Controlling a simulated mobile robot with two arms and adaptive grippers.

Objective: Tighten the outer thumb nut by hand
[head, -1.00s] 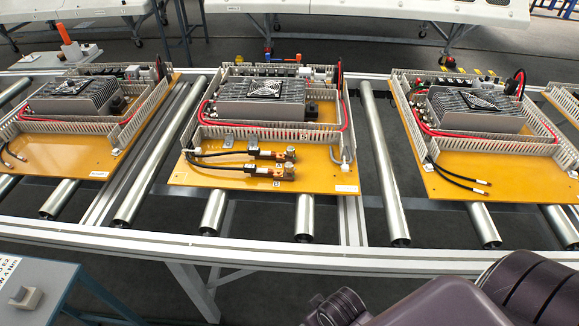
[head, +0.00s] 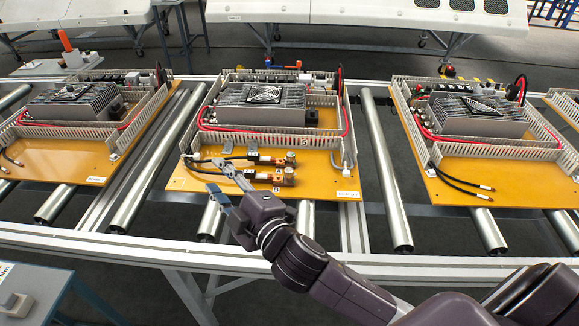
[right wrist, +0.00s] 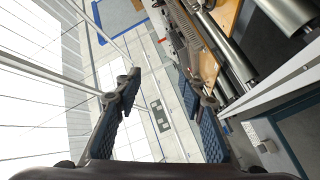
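The middle orange board (head: 190,180) carries two black cables ending in copper lugs at two small terminals with metal tops. The rear terminal (head: 290,158) and the front terminal (head: 288,176), nearer the board's front edge, sit right of centre. The thumb nuts are too small to make out clearly. My right gripper (head: 212,174) is open and empty over the board's front left part, left of the terminals and apart from them. Its open fingers also show in the right wrist view (right wrist: 158,78), with nothing between them. My left gripper is not in view.
A grey finned unit (head: 262,103) sits inside slotted wiring duct (head: 250,136) behind the terminals. Similar boards stand left (head: 60,165) and right (head: 500,165) on the roller conveyor. A blue-grey bench corner (head: 25,290) is at lower left.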

